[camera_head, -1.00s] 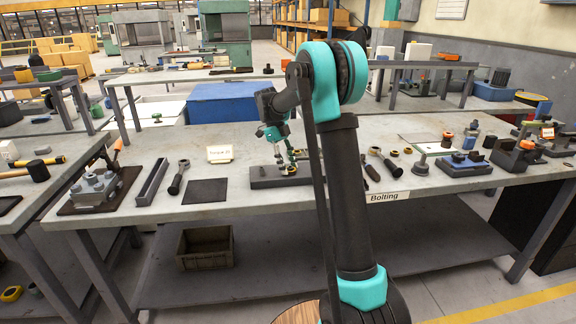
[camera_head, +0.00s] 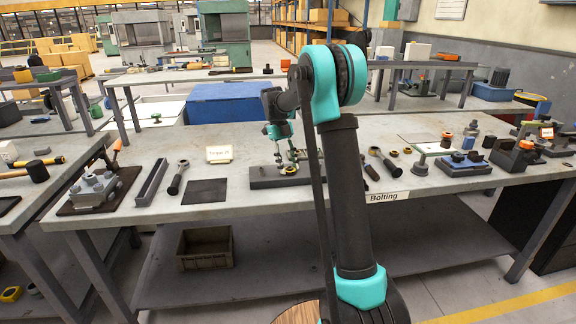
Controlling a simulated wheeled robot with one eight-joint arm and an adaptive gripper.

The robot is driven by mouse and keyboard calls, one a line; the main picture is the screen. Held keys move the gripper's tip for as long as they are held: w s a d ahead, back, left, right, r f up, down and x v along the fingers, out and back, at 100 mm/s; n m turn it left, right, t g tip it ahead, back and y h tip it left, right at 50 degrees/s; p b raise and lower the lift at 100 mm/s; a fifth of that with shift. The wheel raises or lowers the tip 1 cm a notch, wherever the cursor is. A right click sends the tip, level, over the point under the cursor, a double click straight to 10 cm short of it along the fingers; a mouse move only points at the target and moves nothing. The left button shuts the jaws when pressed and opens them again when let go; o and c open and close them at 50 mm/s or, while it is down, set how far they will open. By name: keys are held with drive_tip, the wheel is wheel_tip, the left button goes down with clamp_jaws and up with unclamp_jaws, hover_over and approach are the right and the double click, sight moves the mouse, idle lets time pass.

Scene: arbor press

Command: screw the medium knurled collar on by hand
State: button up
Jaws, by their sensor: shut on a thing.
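My gripper (camera_head: 288,163) points down over the dark block (camera_head: 262,183) on the bench labelled Bolting. Its fingers are closed around a small brass-coloured ring at the block's top, which looks like the medium knurled collar (camera_head: 289,170). The collar is small in this view, and the fingers partly cover it. I cannot make out its knurling or the thread under it. My arm hides the bench just right of the block.
A small sign (camera_head: 219,154) stands behind the mat.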

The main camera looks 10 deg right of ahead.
sight(291, 172)
drive_tip(key=shift+m, duration=0.3)
drive_tip(key=o, duration=1.3)
drive_tip(key=shift+o, duration=0.2)
drive_tip(key=shift+r, duration=0.1)
